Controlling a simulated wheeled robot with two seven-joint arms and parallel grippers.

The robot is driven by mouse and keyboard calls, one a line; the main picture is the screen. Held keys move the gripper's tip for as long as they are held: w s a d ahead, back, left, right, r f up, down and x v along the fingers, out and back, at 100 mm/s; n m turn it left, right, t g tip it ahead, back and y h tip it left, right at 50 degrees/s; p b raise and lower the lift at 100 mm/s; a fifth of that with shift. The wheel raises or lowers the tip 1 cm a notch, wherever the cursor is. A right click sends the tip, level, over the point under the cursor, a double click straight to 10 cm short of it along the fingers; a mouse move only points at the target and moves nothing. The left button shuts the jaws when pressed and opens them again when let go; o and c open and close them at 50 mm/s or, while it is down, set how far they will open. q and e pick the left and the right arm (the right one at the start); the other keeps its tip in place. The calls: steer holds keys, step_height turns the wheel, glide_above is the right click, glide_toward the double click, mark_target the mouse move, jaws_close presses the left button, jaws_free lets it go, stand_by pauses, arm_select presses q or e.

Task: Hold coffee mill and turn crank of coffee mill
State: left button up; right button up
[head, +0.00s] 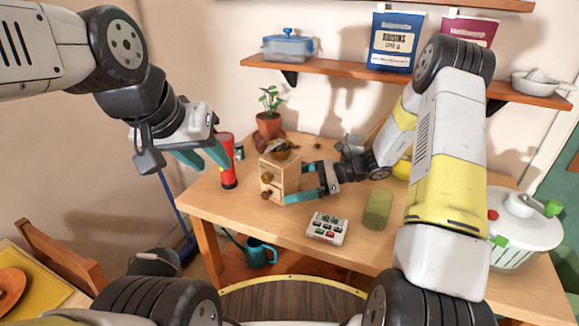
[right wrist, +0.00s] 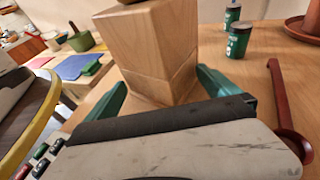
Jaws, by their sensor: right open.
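The coffee mill (head: 287,178) is a light wooden box standing upright on the table, with a dark metal top (head: 281,150). In the right wrist view the mill's wooden body (right wrist: 158,45) stands between the fingers of my right gripper (right wrist: 162,88). That gripper is open, one finger on each side, with a gap visible at the left finger. My left gripper (head: 203,160) is open and empty in the air, left of the mill.
A red cylindrical object (head: 227,160) stands left of the mill, and a potted plant (head: 268,122) behind it. A salad spinner (head: 525,230) stands far right. A shelf (head: 350,75) hangs above.

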steer(key=shift+c, duration=0.4)
steer(key=c, duration=1.8)
steer(key=o, duration=1.3)
steer(key=shift+c, duration=0.2)
steer(key=c, duration=1.3)
arm_select(q)
steer(key=shift+o, duration=1.3)
arm_select(e)
steer(key=shift+o, duration=0.2)
arm_select(q)
steer(key=shift+o, duration=0.2)
steer(key=w+d+r+m+g, duration=0.1)
steer(key=w+d+r+g, duration=0.1)
steer(key=w+r, duration=0.3)
steer(key=w+g, duration=0.1)
steer(key=w, duration=0.2)
steer(key=shift+y, duration=0.3)
steer(key=r+g+y, duration=0.2)
steer(key=g, duration=0.1)
glide_above(261, 141)
steer(key=shift+m, duration=0.4)
step_height(261, 141, down, 12)
steer(key=shift+w, duration=0.1)
